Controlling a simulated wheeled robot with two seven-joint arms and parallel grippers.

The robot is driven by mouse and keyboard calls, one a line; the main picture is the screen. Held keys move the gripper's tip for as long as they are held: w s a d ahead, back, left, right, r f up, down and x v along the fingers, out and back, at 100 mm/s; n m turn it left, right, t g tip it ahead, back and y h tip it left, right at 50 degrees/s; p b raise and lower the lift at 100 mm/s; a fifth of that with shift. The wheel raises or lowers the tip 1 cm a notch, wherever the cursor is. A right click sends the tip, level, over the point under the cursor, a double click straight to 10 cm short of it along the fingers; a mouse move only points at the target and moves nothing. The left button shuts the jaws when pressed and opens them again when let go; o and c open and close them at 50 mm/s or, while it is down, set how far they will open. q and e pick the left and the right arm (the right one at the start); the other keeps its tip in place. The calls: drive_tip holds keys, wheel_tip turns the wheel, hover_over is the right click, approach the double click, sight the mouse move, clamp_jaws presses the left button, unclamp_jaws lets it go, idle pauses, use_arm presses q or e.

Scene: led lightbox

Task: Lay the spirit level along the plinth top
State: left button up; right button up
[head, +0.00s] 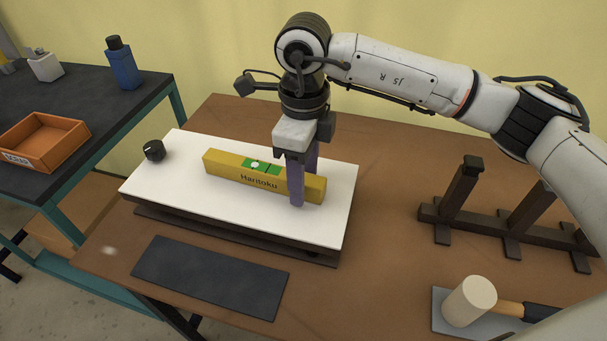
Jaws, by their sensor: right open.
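The yellow spirit level (226,170), with a green vial window and dark lettering, lies lengthwise on the white plinth top (180,205). Its right end is partly covered by my right gripper (302,190). The gripper points down with its purple-grey fingers at the level's right part, one finger in front of it and one behind. The fingers are open. Whether they touch the level I cannot tell. My left gripper is not in view.
A black knob (154,150) sits at the plinth's left corner. A dark mat (210,276) lies in front. A mallet (470,301) lies at the lower right, and a dark rack (460,188) with posts stands at the right. An orange tray (45,145) and blue bottle (123,66) are on the left bench.

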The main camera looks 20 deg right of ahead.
wheel_tip(320, 180, up, 10)
idle(0.4)
drive_tip(key=shift+r, duration=0.15)
